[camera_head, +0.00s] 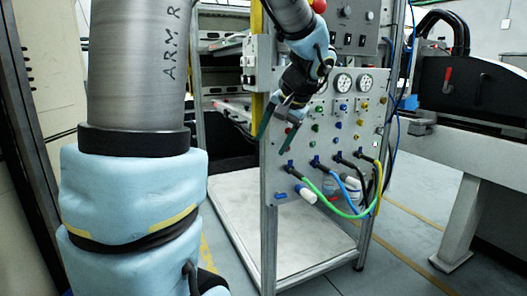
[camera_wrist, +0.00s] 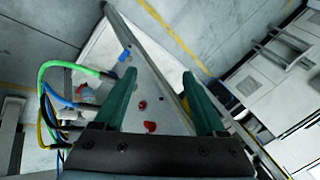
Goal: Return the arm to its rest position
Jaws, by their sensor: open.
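My gripper (camera_head: 278,132) is in front of the grey control panel (camera_head: 338,195) in the head view, fingers pointing down. Its two green fingers are apart with nothing between them. In the wrist view my gripper (camera_wrist: 160,78) is also open and empty, above the panel's edge and the floor. My arm fills the left of the head view and comes down again from the top to the gripper. I cannot tell whether the fingers touch the panel.
The panel carries gauges (camera_head: 343,83), knobs and plugged green (camera_head: 330,202), blue, black and yellow hoses close to my gripper. A metal base plate (camera_head: 262,225) lies below. A grey machine (camera_head: 440,155) stands at the right. Open floor (camera_head: 405,230) lies between.

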